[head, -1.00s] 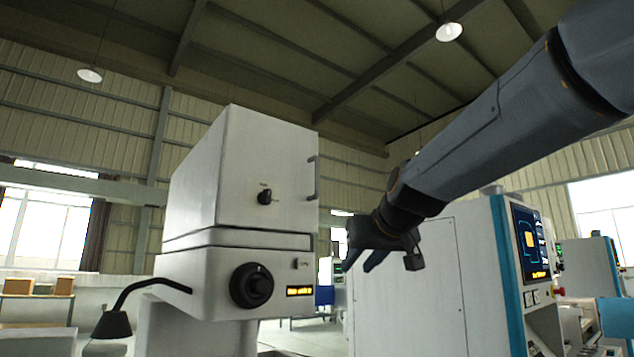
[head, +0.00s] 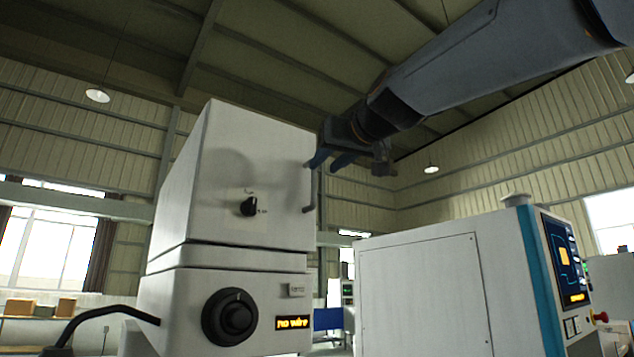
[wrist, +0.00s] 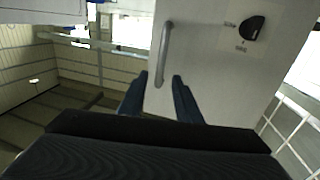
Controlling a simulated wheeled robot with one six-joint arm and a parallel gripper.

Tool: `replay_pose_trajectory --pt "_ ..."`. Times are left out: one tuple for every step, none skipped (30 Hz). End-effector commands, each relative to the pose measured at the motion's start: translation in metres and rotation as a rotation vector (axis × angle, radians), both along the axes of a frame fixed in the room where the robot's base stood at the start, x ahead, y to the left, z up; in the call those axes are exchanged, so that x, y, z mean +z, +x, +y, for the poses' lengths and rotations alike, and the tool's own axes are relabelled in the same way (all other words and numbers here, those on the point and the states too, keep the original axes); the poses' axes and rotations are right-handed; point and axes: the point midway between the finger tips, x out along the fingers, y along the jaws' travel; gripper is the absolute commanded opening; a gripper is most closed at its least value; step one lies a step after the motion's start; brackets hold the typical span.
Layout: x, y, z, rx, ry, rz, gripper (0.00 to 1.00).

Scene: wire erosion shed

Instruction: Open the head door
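The head door (head: 248,185) is the pale front panel of the upper box on the machine, and it looks shut. Its grey bar handle (head: 309,190) stands upright at the door's right edge. A black knob (head: 249,207) sits on the door. My gripper (head: 326,164) is open at the upper end of the handle in the head view. In the wrist view, the handle (wrist: 164,55) lies ahead of and between the two spread fingers (wrist: 160,95). I cannot tell whether a finger touches it. The knob (wrist: 252,28) shows at the upper right there.
Below the door, the machine's lower head carries a large black dial (head: 230,316) and a lit display (head: 292,323). A large white cabinet (head: 425,290) with a screen stands at the right. The space above the cabinet is open.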

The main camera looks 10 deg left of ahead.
Motion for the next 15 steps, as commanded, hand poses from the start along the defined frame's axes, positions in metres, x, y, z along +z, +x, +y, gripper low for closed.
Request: replay_pose_trajectory --pt "0.002 0.0 0.002 0.002 0.001 -0.002 0.31" --pt "0.003 0.001 0.003 0.003 0.0 -0.002 0.31" --pt "0.003 0.003 0.006 0.004 0.0 -0.002 0.31" --pt "0.003 0.006 0.009 0.006 0.0 -0.001 0.31" --pt "0.003 0.008 0.012 0.007 -0.001 -0.001 0.31" --pt "0.003 0.012 0.018 0.009 0.0 0.0 0.31" --pt "0.003 0.016 0.021 0.01 0.0 0.0 0.31" --pt "0.003 0.019 0.025 0.011 0.0 0.001 0.31" --pt "0.004 0.023 0.03 0.013 0.001 0.001 0.31" --pt "0.004 0.027 0.033 0.014 0.001 0.001 0.31" --pt "0.003 0.031 0.036 0.014 0.0 0.0 0.31" --pt "0.004 0.035 0.04 0.014 0.0 0.0 0.31" --pt "0.003 0.038 0.042 0.014 0.0 0.0 0.31" --pt "0.003 0.041 0.045 0.014 0.0 0.0 0.31" --pt "0.004 0.044 0.047 0.014 0.001 0.0 0.31"
